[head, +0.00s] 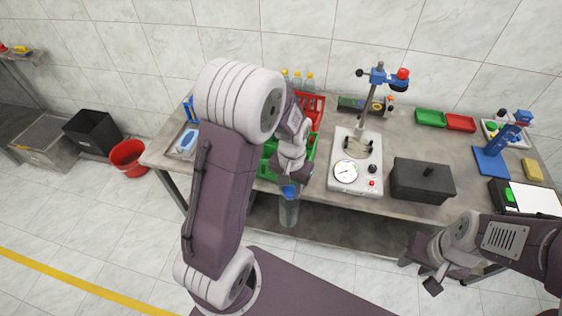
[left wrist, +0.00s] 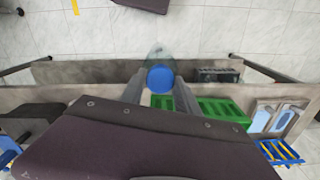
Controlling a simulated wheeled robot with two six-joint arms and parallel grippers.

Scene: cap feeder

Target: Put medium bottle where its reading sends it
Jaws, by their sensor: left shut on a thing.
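The bottle (head: 289,212) is clear and bluish, with a blue cap. My left gripper (head: 290,188) is shut on it near the cap and holds it upright in front of the table's front edge. In the left wrist view the blue cap (left wrist: 160,79) sits between the two fingers, with the clear body partly visible beyond it. A tester with a round dial (head: 346,172) and a post stands on the table to the right; I cannot read its dial. A green crate (head: 268,170) is behind the bottle, partly hidden by my arm. My right gripper (head: 433,286) is low at the right, its jaws unclear.
A red crate (head: 314,104) with several bottles is behind the green one. A dark lidded box (head: 422,180) is right of the tester. Small green (head: 430,117) and red (head: 460,122) trays lie at the back. A red bucket (head: 128,157) and black bin (head: 92,132) are left.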

